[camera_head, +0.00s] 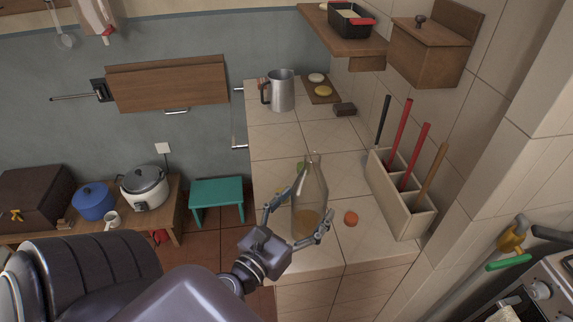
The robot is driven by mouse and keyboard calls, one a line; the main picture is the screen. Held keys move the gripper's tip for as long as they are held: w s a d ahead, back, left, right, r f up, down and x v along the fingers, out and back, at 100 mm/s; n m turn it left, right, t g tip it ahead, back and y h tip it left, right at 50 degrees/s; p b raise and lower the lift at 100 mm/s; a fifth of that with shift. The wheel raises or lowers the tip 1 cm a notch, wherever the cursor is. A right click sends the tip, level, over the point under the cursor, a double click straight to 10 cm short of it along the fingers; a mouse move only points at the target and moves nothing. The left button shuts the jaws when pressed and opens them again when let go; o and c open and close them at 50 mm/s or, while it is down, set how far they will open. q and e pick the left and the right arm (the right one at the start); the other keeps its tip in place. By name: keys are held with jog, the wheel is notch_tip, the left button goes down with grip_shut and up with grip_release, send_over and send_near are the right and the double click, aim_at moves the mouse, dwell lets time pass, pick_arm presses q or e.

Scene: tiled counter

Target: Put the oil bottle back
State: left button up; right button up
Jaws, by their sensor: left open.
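The oil bottle (311,190) is clear with a narrow neck and some amber liquid at its bottom. It stands upright near the front of the tiled counter (277,151). My left gripper (298,216) is open, with one finger at the left of the bottle and the other at its lower right. I cannot tell whether the fingers touch the glass. My right gripper is not in view.
A divided wooden holder (404,205) with several long-handled tools stands right of the bottle. A small orange item (351,218) lies between them. Green and yellow items are partly hidden behind the bottle. A metal jug (281,91) stands farther back. The counter's middle is clear.

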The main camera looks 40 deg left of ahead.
pick_arm(q)
jog(key=s+b, duration=0.1)
jog(key=s, duration=0.1)
jog(key=s+b, duration=0.3)
jog(key=s, duration=0.2)
jog(key=shift+d+f, duration=0.2)
jog(key=shift+d, duration=0.1)
jog(key=shift+s+d+r, duration=0.1)
jog(key=shift+s+r, duration=0.05)
jog(key=shift+s, duration=0.8)
jog(key=shift+s+d+r, duration=0.1)
jog(key=shift+s+r, duration=0.05)
jog(key=shift+s, duration=0.75)
